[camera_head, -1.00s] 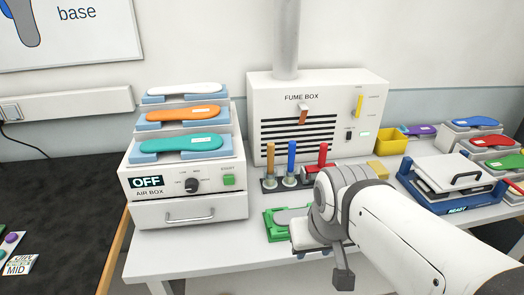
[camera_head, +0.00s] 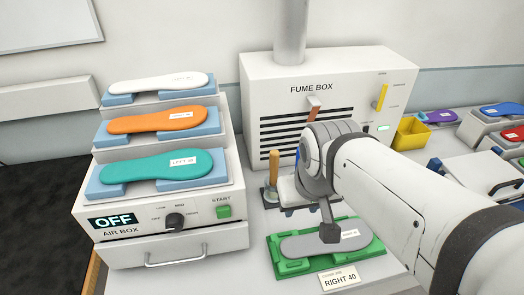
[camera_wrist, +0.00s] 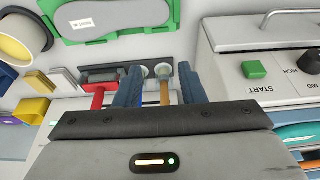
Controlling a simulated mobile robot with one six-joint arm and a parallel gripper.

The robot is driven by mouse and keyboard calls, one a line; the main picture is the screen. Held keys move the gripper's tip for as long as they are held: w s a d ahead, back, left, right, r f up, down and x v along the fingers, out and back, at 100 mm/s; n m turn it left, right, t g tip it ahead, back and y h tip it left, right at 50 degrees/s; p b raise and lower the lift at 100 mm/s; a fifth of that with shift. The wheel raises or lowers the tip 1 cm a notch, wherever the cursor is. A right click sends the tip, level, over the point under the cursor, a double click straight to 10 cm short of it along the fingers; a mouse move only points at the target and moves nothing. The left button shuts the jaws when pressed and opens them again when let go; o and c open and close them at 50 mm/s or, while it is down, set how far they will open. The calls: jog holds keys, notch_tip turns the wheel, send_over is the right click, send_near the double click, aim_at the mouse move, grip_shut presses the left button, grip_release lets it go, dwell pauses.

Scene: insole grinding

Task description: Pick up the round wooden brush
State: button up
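The wooden-handled brush (camera_head: 274,168) stands upright in the dark tool rack (camera_head: 270,198) in front of the fume box. In the wrist view its wooden handle (camera_wrist: 165,92) and pale round collar show between my fingers. My gripper (camera_wrist: 160,85) is open, one finger on each side of the handle, with gaps visible. Whether the fingers are level with the handle is unclear. A blue handle (camera_head: 297,155) is mostly hidden by my arm, and behind a finger in the wrist view. A red handle (camera_wrist: 98,97) stands beyond that finger.
A green tray (camera_head: 283,266) with a grey insole (camera_head: 322,243) lies in front of the rack. The air box (camera_head: 150,215), reading OFF, stands close on the left. The fume box (camera_head: 350,75) is behind. A yellow bin (camera_head: 411,134) stands to the right.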

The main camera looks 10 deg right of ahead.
jog(key=shift+o, duration=0.8)
jog(key=shift+a, duration=0.15)
jog(key=shift+o, duration=0.8)
jog(key=w+r+n+g+b, duration=0.1)
jog(key=w+n, duration=0.3)
jog(key=w, duration=0.7)
jog(key=shift+w+d+n+g+b, duration=0.3)
jog(key=shift+w+d+g+b, duration=0.1)
jog(key=shift+b, duration=0.2)
jog(key=n+g+b, duration=0.2)
jog(key=n, duration=0.2)
send_over(275, 152)
jog(key=s, duration=0.1)
notch_tip(275, 152, down, 3)
jog(key=shift+a+r, duration=0.1)
jog(key=shift+r, duration=0.05)
jog(key=shift+w+f+n, duration=0.2)
jog(key=shift+n, duration=0.1)
jog(key=shift+f+p, duration=0.3)
jog(key=shift+w+f+p, duration=0.15)
jog(key=shift+f+p, duration=0.2)
jog(key=shift+f, duration=1.4)
jog(key=shift+w+f+p, duration=0.15)
jog(key=shift+f+p, duration=0.2)
jog(key=shift+f, duration=1.4)
